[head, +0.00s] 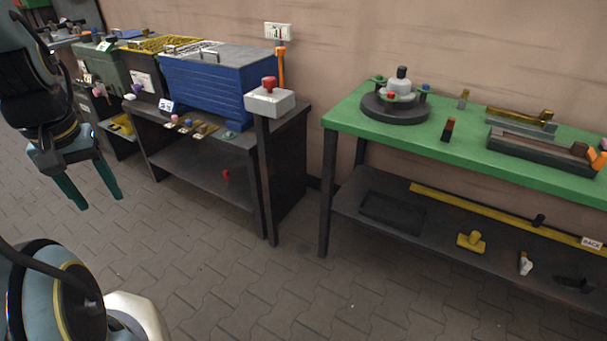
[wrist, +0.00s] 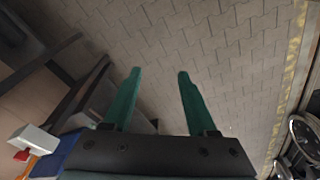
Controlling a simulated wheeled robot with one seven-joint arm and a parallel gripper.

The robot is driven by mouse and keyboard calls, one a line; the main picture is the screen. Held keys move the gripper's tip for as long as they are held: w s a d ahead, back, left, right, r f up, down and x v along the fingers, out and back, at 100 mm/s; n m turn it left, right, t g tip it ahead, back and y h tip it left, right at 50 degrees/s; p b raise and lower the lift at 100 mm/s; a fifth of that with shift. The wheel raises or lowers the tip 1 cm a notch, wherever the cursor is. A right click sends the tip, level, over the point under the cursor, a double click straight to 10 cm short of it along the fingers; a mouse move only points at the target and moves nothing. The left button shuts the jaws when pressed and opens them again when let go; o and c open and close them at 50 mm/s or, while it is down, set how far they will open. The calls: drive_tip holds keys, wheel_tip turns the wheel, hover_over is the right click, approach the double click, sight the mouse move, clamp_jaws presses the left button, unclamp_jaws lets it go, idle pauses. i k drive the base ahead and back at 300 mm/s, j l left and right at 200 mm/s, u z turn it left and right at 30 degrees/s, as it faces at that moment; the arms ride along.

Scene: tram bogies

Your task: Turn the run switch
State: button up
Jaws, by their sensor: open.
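I cannot tell for sure which control is the run switch. Several small coloured knobs (head: 188,123) sit along the front of the dark bench (head: 205,170), below the blue ribbed box (head: 215,77). Purple knobs sit further left, one of them by a green machine (head: 105,68). My gripper (head: 102,197) hangs at the left of the head view, fingers down, in front of the benches and apart from them. Its teal fingers are spread and empty. In the wrist view the open fingers (wrist: 159,73) point over bare paving.
A red button on a white box (head: 270,102) stands on a post at the bench's right corner; the wrist view shows this box (wrist: 34,140) too. A green table (head: 455,150) with fixtures stands at right. The paved floor between is clear.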

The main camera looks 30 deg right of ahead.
sight(268, 82)
drive_tip(key=k+z, duration=0.25)
drive_tip(key=z, duration=0.15)
drive_tip(key=k+z, duration=0.5)
drive_tip(key=z, duration=0.25)
drive_tip(key=i+j+u, duration=0.25)
drive_tip(key=i+u, duration=0.25)
drive_tip(key=i, duration=0.2)
drive_tip(key=i+j, duration=0.15)
drive_tip(key=i, duration=0.55)
drive_tip(key=i+j+u, duration=0.1)
drive_tip(key=i, duration=0.55)
drive_tip(key=i+j+z, duration=0.15)
drive_tip(key=i, duration=0.35)
